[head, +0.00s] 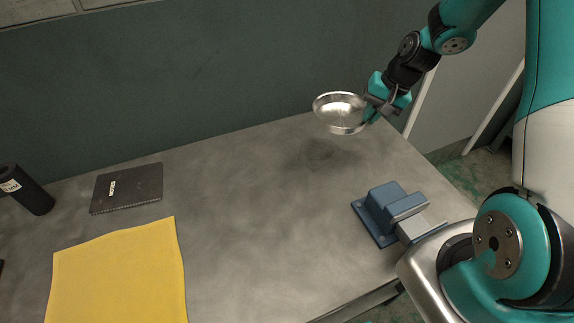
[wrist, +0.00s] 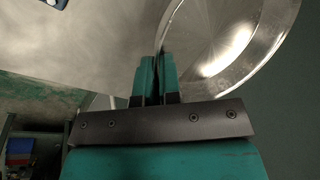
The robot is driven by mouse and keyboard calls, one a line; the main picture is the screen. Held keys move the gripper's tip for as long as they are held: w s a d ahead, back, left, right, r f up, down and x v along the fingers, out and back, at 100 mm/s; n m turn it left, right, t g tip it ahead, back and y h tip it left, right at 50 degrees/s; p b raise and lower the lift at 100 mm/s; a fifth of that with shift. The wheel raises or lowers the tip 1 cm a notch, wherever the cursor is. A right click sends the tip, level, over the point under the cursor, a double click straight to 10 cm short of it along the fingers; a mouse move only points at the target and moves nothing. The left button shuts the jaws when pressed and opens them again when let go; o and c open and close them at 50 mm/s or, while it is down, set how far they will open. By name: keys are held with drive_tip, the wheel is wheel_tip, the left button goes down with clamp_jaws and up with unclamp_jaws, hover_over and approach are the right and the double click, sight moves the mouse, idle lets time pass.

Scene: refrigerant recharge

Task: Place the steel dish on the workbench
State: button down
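The steel dish (head: 340,111) is a shallow, shiny round bowl held above the far right part of the workbench (head: 250,195). A dark shadow lies on the bench below it, apart from the dish. My gripper (head: 371,108) is at the dish's right side, shut on its rim. In the wrist view the dish (wrist: 230,50) fills the upper right, with its rim between the two teal fingers (wrist: 157,75). The dish looks roughly level, tilted slightly toward the head camera.
A blue vise (head: 390,208) stands at the bench's right edge. A yellow cloth (head: 120,275), a dark notebook (head: 127,188) and a black cylinder (head: 25,190) are on the left. The bench middle is clear. A dark green wall (head: 200,75) rises behind.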

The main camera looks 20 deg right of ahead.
wheel_tip(320, 180, down, 20)
drive_tip(key=b, duration=1.6)
drive_tip(key=shift+f+b, duration=0.1)
drive_tip(key=shift+b, duration=0.2)
drive_tip(key=shift+s, duration=0.1)
drive_tip(key=c, duration=1.7)
unclamp_jaws()
drive_tip(key=shift+c, duration=0.2)
drive_tip(key=o, duration=0.4)
drive_tip(key=shift+o, duration=0.2)
